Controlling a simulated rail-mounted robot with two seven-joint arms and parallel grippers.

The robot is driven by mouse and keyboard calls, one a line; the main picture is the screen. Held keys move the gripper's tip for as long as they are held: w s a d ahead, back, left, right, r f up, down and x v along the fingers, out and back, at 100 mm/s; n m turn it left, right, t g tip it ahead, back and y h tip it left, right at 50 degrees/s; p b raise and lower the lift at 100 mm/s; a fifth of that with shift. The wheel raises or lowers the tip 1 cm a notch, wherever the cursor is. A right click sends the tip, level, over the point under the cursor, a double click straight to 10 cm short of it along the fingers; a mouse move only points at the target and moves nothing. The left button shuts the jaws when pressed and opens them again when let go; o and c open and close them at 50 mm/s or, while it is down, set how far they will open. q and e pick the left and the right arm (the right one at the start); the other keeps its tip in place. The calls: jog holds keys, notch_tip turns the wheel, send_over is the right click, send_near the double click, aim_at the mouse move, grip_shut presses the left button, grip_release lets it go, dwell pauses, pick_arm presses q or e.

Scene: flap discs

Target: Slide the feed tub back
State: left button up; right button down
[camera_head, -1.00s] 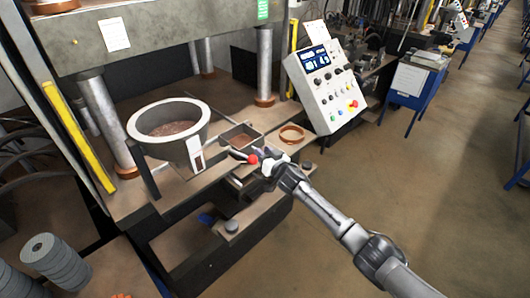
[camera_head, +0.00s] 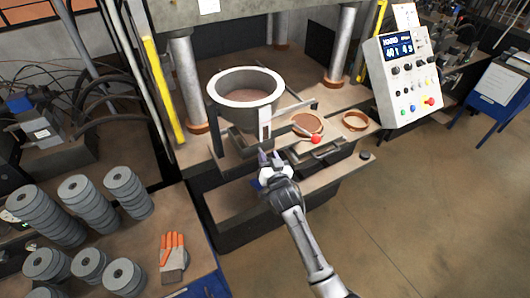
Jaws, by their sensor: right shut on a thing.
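The feed tub (camera_head: 244,88) is a wide pale grey bowl with brown material inside, standing on the press table. A white label plate (camera_head: 264,124) is on its front, and a dark bar (camera_head: 235,153) runs along its front side. My right gripper (camera_head: 269,158) is just below the label plate at the tub's front. It is shut on what looks like the tub's front bar; the exact contact is small and partly hidden by the fingers. My left gripper is not in view.
A round brown-filled mould (camera_head: 307,122), a red knob (camera_head: 316,139) and a copper ring (camera_head: 355,121) lie right of the tub. Steel columns (camera_head: 190,85) stand behind. A control panel (camera_head: 405,75) is at right; grey disc stacks (camera_head: 85,200) and a glove (camera_head: 173,258) are at lower left.

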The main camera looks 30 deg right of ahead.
jog(key=shift+a+r, duration=0.1)
jog(key=shift+a, duration=0.35)
jog(key=c, duration=0.8)
grip_release()
jog(key=shift+a, duration=0.15)
jog(key=shift+s, duration=0.1)
jog(key=v, duration=1.3)
jog(key=shift+s+b, duration=0.3)
jog(key=shift+b, duration=0.05)
